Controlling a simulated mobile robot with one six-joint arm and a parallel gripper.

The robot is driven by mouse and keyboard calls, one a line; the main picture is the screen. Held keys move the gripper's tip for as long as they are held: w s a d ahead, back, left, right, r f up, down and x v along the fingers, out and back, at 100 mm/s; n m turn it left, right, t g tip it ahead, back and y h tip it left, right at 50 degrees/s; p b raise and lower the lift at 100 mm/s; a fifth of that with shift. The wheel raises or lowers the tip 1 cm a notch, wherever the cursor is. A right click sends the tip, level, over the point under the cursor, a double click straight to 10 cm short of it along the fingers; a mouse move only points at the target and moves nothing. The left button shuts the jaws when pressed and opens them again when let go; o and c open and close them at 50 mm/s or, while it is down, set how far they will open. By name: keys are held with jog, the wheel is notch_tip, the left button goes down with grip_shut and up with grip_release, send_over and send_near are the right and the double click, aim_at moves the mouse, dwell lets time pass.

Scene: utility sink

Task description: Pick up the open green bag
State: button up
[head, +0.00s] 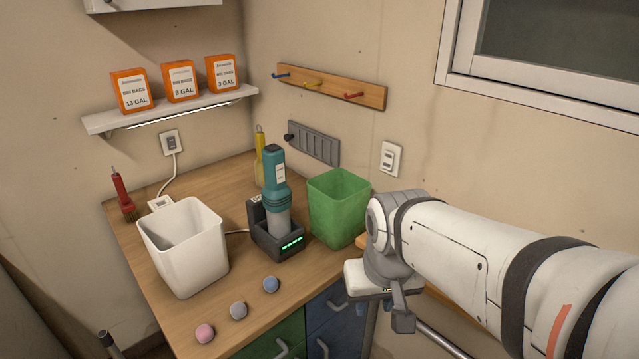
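The open green bag (338,212) stands upright on the wooden counter, right of the teal handheld device. Its mouth faces up and its inside walls show partly. My gripper (401,315) is at the end of my white arm, to the right of the bag and lower in the picture. A gap shows between the bag and the gripper's visible parts. My wrist hides most of the gripper, so I cannot tell whether its fingers are open or shut. Nothing is seen held in it.
A white bin (185,250) stands at the left. The teal device (274,185) sits in a black dock (277,238) close beside the bag. Several small balls lie at the counter's front. A peg rail (330,88) and a shelf (170,110) are on the walls.

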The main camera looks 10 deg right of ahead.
jog(key=w+a+r+n+p, duration=0.1)
jog(key=w+r, duration=0.3)
jog(key=w, duration=0.4)
jog(key=n+g+p, duration=0.2)
jog(key=n+p, duration=0.3)
send_near(322, 194)
jog(key=f, duration=0.2)
jog(key=w+f, duration=0.1)
jog(key=f, duration=0.2)
jog(key=shift+w+f, duration=0.1)
jog(key=shift+f, duration=0.15)
jog(key=shift+n, duration=0.3)
notch_tip(322, 194, down, 8)
jog(key=shift+w+a+f+p, duration=0.15)
jog(key=shift+f+p, duration=0.05)
jog(key=shift+p, duration=0.55)
grip_shut()
